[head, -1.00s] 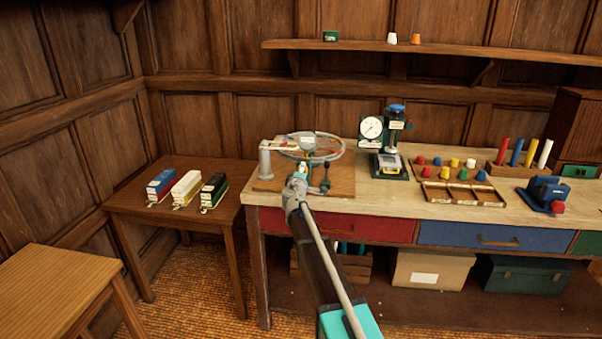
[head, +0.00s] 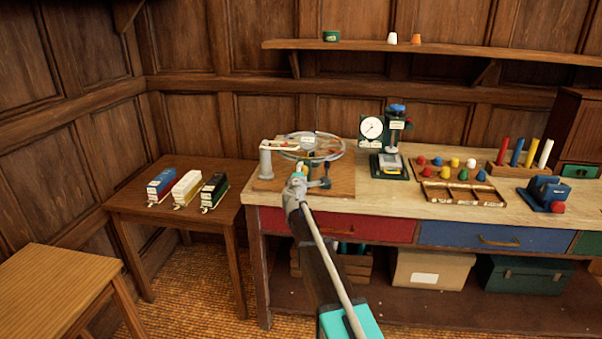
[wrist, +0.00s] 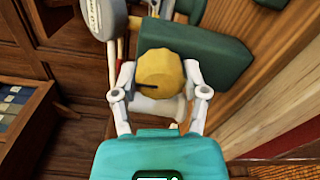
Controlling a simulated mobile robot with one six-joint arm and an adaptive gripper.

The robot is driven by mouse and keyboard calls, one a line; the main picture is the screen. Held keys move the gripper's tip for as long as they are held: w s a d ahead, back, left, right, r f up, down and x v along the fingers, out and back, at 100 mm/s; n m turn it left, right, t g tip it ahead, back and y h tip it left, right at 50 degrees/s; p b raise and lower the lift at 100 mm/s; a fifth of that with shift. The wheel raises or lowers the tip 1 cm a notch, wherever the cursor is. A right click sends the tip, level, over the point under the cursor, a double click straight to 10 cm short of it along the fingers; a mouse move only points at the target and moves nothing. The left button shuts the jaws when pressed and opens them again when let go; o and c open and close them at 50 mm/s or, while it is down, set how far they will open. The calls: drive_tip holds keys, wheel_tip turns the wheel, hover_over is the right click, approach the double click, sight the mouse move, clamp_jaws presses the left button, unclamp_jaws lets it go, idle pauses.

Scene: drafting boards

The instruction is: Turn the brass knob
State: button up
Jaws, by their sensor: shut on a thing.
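The brass knob (wrist: 163,70) is a yellow, ridged round knob with a dark mark on its left side in the wrist view. My gripper (wrist: 159,79) has one white finger on each side of it and is shut on it. A dark green block (wrist: 212,58) lies just behind and right of the knob. In the head view my gripper (head: 297,178) is at the front of the ringed apparatus (head: 335,155) on the bench. The knob cannot be made out clearly there.
The apparatus stands on a wooden board (head: 343,187) at the bench's left end. A dial gauge stand (head: 390,165) is to its right, then coloured pegs and a blue device (head: 545,192). Three small model vehicles (head: 187,186) stand on the side table at left.

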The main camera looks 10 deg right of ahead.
drive_tip(key=o, duration=1.1)
drive_tip(key=shift+o, duration=0.2)
drive_tip(key=shift+s, duration=0.1)
drive_tip(key=v, duration=1.1)
drive_tip(key=shift+s+a, duration=0.2)
drive_tip(key=shift+s, duration=0.15)
